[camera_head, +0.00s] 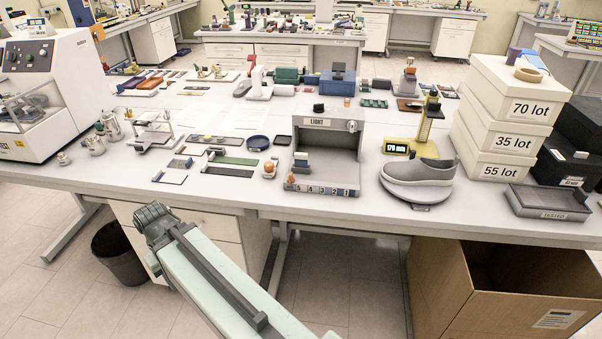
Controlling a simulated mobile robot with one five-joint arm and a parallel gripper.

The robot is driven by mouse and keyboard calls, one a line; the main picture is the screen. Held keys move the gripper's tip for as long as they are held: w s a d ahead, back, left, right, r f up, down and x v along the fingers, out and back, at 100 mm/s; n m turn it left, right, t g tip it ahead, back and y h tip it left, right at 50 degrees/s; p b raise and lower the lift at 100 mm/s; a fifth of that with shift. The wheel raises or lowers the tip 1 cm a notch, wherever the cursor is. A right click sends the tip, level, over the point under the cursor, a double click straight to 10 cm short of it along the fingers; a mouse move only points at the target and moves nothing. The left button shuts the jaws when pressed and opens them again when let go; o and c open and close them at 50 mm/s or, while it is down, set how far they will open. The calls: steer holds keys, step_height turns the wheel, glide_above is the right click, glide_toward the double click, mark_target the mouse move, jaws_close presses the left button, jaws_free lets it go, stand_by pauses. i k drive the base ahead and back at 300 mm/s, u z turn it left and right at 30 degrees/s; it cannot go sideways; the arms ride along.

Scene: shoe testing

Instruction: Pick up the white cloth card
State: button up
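I cannot surely tell which thing is the white cloth card. Small flat pieces lie on the table's front part: a pale piece with a dark blue edge (170,177) and a similar one (180,163) behind it. My gripper (153,214) is the dark grey end of my pale green arm, in front of the table's front edge at the left. It touches none of these pieces. Its fingers are too small and bunched to tell whether they are open.
A grey shoe (417,175), a yellow gauge (428,125) and stacked white boxes (508,115) stand to the right. A white machine (50,85) is at the left. A cardboard box (440,285) and a dark bin (120,255) stand on the floor below the table (225,190).

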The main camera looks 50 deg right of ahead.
mark_target(300, 159)
steer(key=z, duration=0.15)
steer(key=i, duration=0.9)
steer(key=u, duration=0.05)
